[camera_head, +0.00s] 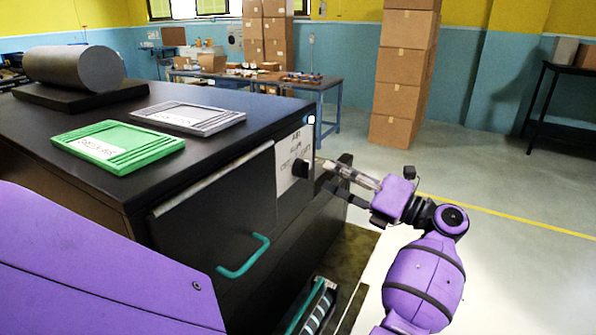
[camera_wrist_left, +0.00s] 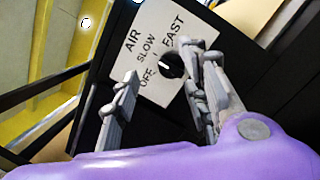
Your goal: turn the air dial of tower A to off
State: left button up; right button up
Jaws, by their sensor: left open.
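The air dial is a black knob (camera_wrist_left: 170,66) on a white plate (camera_wrist_left: 138,50) lettered AIR, OFF, SLOW and FAST. A small pale mark on the knob seems to face SLOW, but it is too small to be sure. In the head view the knob (camera_head: 301,168) sits on the plate at the cabinet's right end. My left gripper (camera_head: 325,172) is in front of it. In the left wrist view its fingers (camera_wrist_left: 158,66) are open, one on each side of the knob in the picture. Whether they touch it cannot be told. My right gripper is out of view.
The black cabinet (camera_head: 215,215) has a teal handle (camera_head: 245,257) below its top. On the top lie a green tray (camera_head: 115,165), a grey tray (camera_head: 205,122) and a grey roll (camera_head: 75,68). Stacked boxes (camera_head: 402,80) stand behind. The floor at the right is clear.

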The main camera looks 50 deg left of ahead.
aim_at(309, 169)
pick_arm(q)
jog(key=a, duration=0.1)
jog(key=s+a+n+h+p, duration=0.1)
jog(key=a, duration=0.1)
jog(key=s+a+g+h+p, duration=0.1)
jog(key=a, duration=0.1)
jog(key=shift+s+a+n, duration=0.1)
jog(key=shift+a+n, duration=0.15)
jog(key=shift+n, duration=0.05)
jog(key=shift+a+f, duration=0.1)
jog(key=shift+a, duration=0.25)
jog(key=shift+s+a+f, duration=0.1)
jog(key=shift+a, duration=0.1)
jog(key=c, duration=1)
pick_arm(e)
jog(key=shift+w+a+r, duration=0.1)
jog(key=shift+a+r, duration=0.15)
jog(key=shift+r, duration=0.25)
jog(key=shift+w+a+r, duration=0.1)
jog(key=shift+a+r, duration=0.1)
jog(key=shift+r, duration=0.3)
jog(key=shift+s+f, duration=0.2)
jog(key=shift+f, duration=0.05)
